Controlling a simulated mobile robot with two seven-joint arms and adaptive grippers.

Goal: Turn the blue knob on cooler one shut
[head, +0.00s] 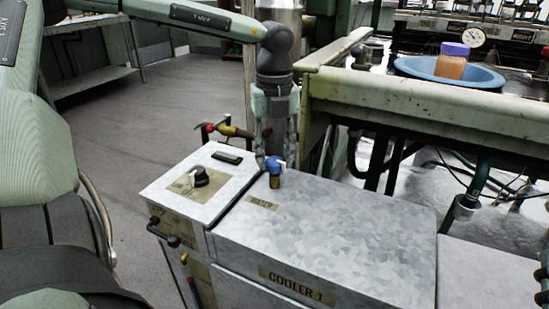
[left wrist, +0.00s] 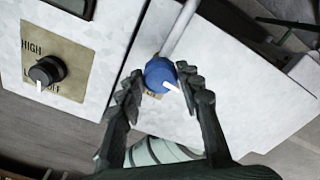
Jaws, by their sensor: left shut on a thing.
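Cooler one (head: 350,225) is a mottled grey metal box labelled "COOLER 1". The blue knob (head: 274,166) stands on its top, behind a "WATER" label (head: 262,203). My left gripper (head: 275,155) comes down over it from above, with a finger on either side. In the left wrist view, the blue knob (left wrist: 160,75) lies between the fingertips of my left gripper (left wrist: 159,79), which is shut on it. A white pointer mark on the knob points to the lower right there. My right gripper is not in view.
A black dial (head: 200,176) sits on the control box left of the knob; it also shows in the left wrist view (left wrist: 47,71). A greenish bench (head: 430,98) with a blue basin (head: 415,68) and a purple-capped jar (head: 452,63) stands behind. Open floor lies left.

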